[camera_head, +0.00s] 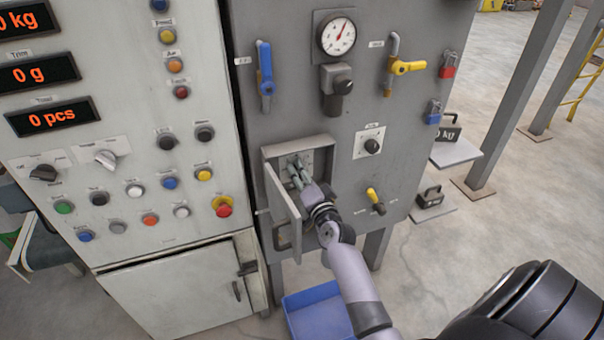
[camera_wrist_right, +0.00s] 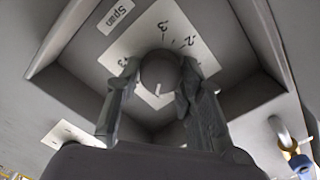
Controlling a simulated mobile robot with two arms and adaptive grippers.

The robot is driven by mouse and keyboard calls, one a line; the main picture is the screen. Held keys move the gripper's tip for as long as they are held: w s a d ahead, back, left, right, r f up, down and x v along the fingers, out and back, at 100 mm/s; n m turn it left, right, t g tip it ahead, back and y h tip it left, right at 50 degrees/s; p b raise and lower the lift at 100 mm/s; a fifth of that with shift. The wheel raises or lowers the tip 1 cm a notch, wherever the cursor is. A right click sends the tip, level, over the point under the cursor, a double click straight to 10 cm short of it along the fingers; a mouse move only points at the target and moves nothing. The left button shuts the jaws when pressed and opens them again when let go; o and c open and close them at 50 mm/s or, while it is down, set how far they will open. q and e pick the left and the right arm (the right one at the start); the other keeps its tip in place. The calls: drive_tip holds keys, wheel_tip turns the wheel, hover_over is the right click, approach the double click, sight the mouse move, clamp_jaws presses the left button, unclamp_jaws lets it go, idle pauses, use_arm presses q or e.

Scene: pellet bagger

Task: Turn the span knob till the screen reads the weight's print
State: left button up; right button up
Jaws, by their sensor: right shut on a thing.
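The span knob (camera_wrist_right: 160,72) is a dark round knob with a pale pointer mark, on a white dial plate labelled "Span" inside a recessed box. My right gripper (camera_wrist_right: 158,88) is shut on it, one finger on each side. In the head view my right gripper (camera_head: 297,178) reaches into the open box, and its fingers hide the knob. The top screen (camera_head: 22,20), cut by the picture's edge, shows a red "0 kg". A dark weight (camera_head: 447,132) with white print stands on a pale platform at right; its print is too small to read surely. My left gripper is not in view.
The box door (camera_head: 283,207) hangs open just left of my right arm. A blue valve handle (camera_head: 265,72) and a yellow one (camera_head: 408,67) stick out above. Another weight (camera_head: 430,197) stands low at right. A blue bin (camera_head: 318,312) lies on the floor below.

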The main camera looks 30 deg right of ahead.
drive_tip(key=o, duration=1.1)
drive_tip(key=shift+s, duration=0.1)
drive_tip(key=v, duration=1.2)
